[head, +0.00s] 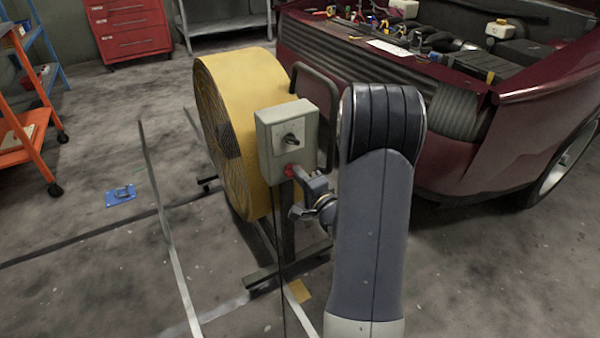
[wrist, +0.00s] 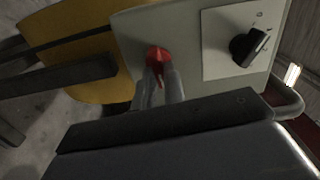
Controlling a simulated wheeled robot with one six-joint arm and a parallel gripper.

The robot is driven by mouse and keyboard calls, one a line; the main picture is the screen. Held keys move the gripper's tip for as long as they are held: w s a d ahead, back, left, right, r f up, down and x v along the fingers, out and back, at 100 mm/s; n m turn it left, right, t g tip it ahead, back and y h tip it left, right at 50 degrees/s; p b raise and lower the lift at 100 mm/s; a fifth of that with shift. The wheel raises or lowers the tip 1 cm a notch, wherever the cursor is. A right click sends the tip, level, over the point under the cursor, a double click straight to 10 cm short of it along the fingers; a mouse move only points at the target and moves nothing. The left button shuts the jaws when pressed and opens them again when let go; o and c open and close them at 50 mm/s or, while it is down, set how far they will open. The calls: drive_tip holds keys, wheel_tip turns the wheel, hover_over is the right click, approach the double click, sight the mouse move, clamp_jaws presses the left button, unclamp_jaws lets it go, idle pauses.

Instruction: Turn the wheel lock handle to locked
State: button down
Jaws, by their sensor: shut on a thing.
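The wheel lock handle looks to be the small red handle (head: 291,170) low on the front of a grey control box (head: 268,150). It also shows in the wrist view (wrist: 157,56), on the box face left of the black knob. My gripper (head: 299,174) reaches the red handle from the lower right and is shut on it. In the wrist view the fingers (wrist: 163,82) meet at the handle and hide part of it. A black rotary knob (head: 290,139) sits above the handle on a pale plate. I cannot tell the handle's lock setting.
A dark red car (head: 470,130) with an open engine bay is at the right. An orange cart (head: 20,150) is at left. Floor at front left is mostly clear.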

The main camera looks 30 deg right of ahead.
drive_tip(key=shift+f+m, duration=0.1)
drive_tip(key=shift+m, duration=0.5)
drive_tip(key=c, duration=1.5)
unclamp_jaws()
drive_tip(key=s+p, duration=0.1)
drive_tip(key=s, duration=0.4)
drive_tip(key=s+p, duration=0.1)
drive_tip(key=s, duration=0.5)
drive_tip(key=shift+d, duration=0.2)
drive_tip(key=shift+w, duration=0.15)
drive_tip(key=w+b, duration=0.1)
drive_tip(key=w, duration=0.9)
drive_tip(key=shift+w+a+b, duration=0.2)
drive_tip(key=shift+w+b, duration=0.15)
